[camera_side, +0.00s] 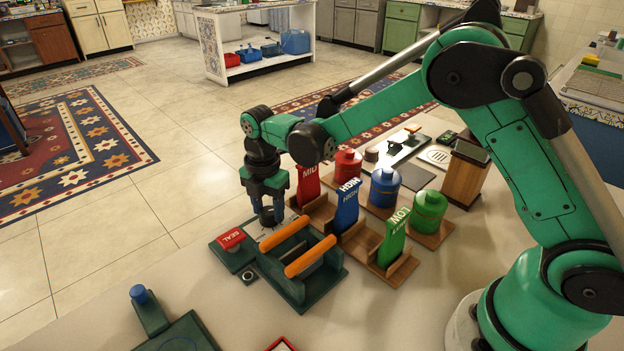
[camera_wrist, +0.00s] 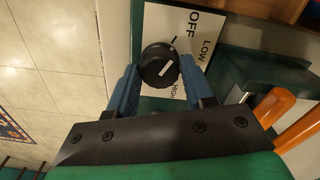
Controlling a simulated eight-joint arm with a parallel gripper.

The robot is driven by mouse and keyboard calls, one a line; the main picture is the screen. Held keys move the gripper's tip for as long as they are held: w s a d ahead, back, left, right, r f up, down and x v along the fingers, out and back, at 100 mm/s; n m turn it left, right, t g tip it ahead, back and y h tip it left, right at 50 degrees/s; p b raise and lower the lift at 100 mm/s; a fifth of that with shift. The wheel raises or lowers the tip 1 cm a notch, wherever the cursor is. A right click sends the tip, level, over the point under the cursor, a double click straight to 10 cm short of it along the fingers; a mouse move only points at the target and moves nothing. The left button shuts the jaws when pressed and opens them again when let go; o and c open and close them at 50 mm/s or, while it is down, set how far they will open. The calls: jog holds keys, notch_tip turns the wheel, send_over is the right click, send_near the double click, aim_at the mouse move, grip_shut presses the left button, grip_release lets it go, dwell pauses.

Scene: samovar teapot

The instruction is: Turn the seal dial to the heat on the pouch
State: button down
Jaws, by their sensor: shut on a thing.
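The seal dial (camera_wrist: 156,66) is a round black knob with a white line, on a white plate (camera_wrist: 160,25) lettered OFF, LOW and HIGH. OFF is at the top, LOW at the right, HIGH below; a finger covers part of the plate between LOW and HIGH. The white line slants from upper right to lower left; which end points is unclear. My gripper (camera_wrist: 160,76) is shut on the dial, one blue finger on each side. In the side view my gripper (camera_side: 267,214) reaches down behind the dark green sealer (camera_side: 326,275) with orange bars.
A red SEAL button (camera_side: 231,239) is left of the sealer. Red MID (camera_side: 307,186), blue HIGH (camera_side: 347,205) and green LOW (camera_side: 394,237) cards stand in wooden holders at right, with red, blue and green canisters behind. A green board with blue knob (camera_side: 139,294) is at front left.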

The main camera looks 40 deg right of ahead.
jog(key=m, duration=0.6)
jog(key=shift+m, duration=0.3)
jog(key=m, duration=1.2)
jog(key=shift+m, duration=0.4)
jog(key=m, duration=0.6)
jog(key=shift+m, duration=0.6)
jog(key=shift+c, duration=1.7)
grip_release()
